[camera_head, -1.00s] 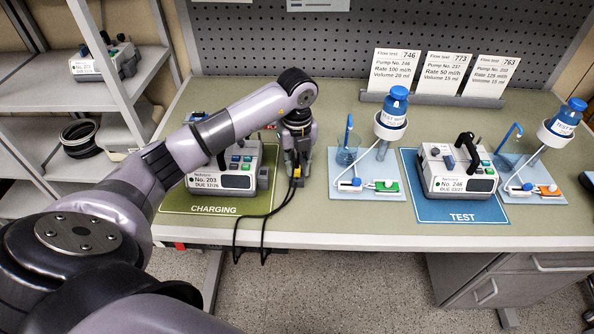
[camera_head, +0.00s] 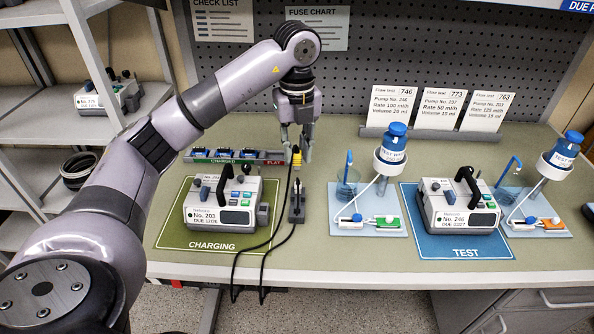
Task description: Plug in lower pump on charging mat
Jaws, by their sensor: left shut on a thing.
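The pump No. 203 (camera_head: 222,203) sits on the green charging mat (camera_head: 190,238) at the left of the bench, its handle upright. My left gripper (camera_head: 297,157) is up behind and to the right of that pump, pointing down. It is shut on a yellow plug (camera_head: 297,156) with a black cable (camera_head: 274,238) that hangs down past the bench's front edge. A small dark stand (camera_head: 297,203) stands below the gripper, right of the mat. The pump's socket cannot be made out. My right gripper is not in view.
A battery rack (camera_head: 218,156) lies behind the mat. To the right are a blue tray (camera_head: 398,228) with a blue-capped bottle (camera_head: 393,144), and pump No. 246 (camera_head: 460,205) on the test mat (camera_head: 440,247). Another pump (camera_head: 110,97) is on the left shelf.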

